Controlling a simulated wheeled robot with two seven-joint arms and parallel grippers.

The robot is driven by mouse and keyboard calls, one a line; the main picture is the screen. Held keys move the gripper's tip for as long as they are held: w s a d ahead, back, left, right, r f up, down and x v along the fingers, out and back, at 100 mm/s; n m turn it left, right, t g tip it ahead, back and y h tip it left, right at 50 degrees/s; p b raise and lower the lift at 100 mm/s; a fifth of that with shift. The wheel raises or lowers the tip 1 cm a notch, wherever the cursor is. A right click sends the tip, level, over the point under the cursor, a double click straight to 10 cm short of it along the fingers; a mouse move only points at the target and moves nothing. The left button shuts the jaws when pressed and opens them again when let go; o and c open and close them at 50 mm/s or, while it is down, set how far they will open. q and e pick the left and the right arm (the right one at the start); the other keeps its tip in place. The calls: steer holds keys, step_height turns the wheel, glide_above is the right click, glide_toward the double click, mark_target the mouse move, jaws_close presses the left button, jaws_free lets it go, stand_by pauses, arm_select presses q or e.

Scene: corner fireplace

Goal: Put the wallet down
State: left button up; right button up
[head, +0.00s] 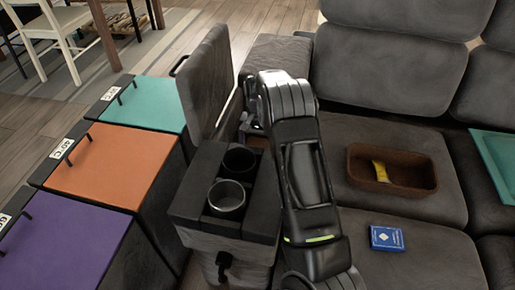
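One of my arms, which I take to be the right, comes up from the bottom edge and bends over the sofa's armrest console (205,212). Its gripper (247,128) is at the console's rear part, beside the raised lid (207,80). The fingers are small and mostly hidden by the wrist, so I cannot tell whether they are open or hold anything. No wallet can be made out. My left gripper is not in view.
The console has two cup holders, a metal-rimmed one (227,197) in front. A brown basket (360,178) with a yellow item (381,171) and a blue card box (386,238) sit on the seat. Purple, orange and teal-topped bins stand left. A teal tray (490,150) is at right.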

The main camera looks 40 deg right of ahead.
steer(key=shift+f, duration=0.25)
steer(key=shift+f, duration=0.15)
steer(key=o, duration=1.3)
step_height(320, 180, up, 12)
steer(key=p, duration=0.3)
steer(key=shift+r, duration=0.2)
